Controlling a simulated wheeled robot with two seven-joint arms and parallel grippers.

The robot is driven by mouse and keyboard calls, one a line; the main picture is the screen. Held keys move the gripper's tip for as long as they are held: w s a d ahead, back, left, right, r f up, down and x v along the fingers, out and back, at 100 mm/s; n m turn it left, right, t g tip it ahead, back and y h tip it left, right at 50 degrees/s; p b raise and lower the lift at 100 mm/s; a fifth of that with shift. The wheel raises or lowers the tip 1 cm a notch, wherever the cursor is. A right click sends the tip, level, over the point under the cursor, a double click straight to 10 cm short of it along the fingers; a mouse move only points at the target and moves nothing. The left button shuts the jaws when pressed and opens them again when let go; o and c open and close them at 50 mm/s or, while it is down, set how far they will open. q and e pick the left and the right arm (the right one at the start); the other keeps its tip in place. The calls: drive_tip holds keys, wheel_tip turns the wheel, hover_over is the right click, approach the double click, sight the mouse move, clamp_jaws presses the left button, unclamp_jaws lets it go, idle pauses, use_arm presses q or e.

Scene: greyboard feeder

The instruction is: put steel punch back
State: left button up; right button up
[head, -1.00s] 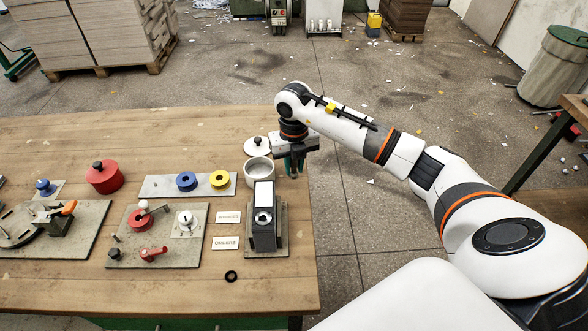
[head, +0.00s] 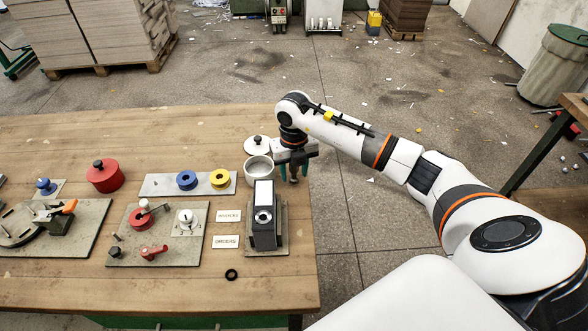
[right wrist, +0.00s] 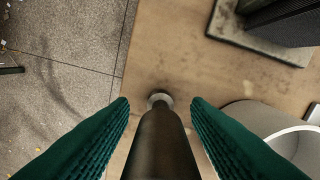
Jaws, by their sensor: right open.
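The steel punch (right wrist: 161,145), a dark round bar with a paler small end, shows in the right wrist view between the two green fingers. Its near part runs out of the bottom of that view. My right gripper (right wrist: 160,108) is open, with a finger on each side of the punch and a visible gap to each. In the head view the right gripper (head: 293,171) is low at the table's right edge, beside the white pot; I cannot make out the punch there. I cannot tell whether the punch touches the table. My left gripper is not in view.
The white pot (head: 259,169) stands close to the right gripper, with a white lid (head: 257,146) behind it. A dark box with a white panel (head: 264,230) stands on a plate nearer me.

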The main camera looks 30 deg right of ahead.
drive_tip(key=shift+r, duration=0.45)
wheel_tip(320, 180, up, 11)
drive_tip(key=shift+r+b, duration=0.15)
drive_tip(key=shift+b, duration=0.85)
